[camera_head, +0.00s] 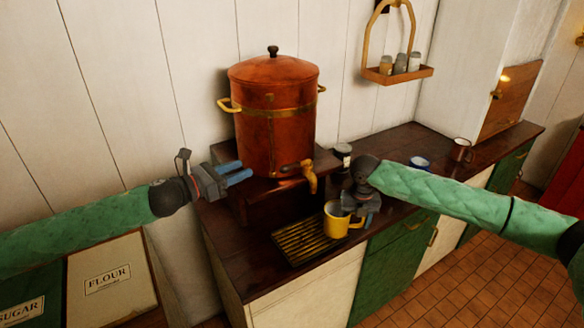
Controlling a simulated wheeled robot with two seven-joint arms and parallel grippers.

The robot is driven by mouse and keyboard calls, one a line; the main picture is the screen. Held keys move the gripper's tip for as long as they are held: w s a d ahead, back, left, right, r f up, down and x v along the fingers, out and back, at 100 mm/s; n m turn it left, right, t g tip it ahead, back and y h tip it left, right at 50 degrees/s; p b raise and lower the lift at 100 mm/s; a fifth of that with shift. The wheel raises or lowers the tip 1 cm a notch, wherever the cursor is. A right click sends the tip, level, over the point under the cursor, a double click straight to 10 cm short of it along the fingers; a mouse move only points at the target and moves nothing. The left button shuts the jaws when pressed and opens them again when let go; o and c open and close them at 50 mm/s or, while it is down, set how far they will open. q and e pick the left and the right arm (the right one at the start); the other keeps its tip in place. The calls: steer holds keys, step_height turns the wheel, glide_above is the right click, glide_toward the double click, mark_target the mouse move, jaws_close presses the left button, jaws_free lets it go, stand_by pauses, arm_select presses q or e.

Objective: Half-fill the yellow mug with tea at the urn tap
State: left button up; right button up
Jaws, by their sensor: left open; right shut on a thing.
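The copper urn (273,125) stands on a dark wooden stand (270,203) against the wall. Its brass tap (310,177) is low on the front right. The yellow mug (335,222) is upright, below and a little right of the tap, by the right end of the slatted drip tray (290,246). My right gripper (358,214) is shut on the mug at its handle side. I cannot tell whether the mug touches the tray, nor see what is inside it. My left gripper (245,170) is open and empty, left of the urn's lower body.
A dark jar (343,152) stands behind my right gripper. A blue mug (420,163) and a dark red mug (461,150) stand farther right on the counter (410,135). A hanging shelf (395,75) holds several small jars. Flour (107,278) and sugar (25,300) bins are at lower left.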

mark_target(297, 166)
arm_select(q)
steer(key=s+d+g+h, duration=0.1)
steer(key=s+d, duration=0.2)
steer(key=d, duration=0.1)
steer(key=shift+n, duration=0.3)
steer(key=x, duration=0.7)
steer(key=f+x, duration=0.1)
steer(key=x, duration=0.3)
steer(key=shift+s+d, duration=0.15)
steer(key=shift+d, duration=0.25)
jaws_close()
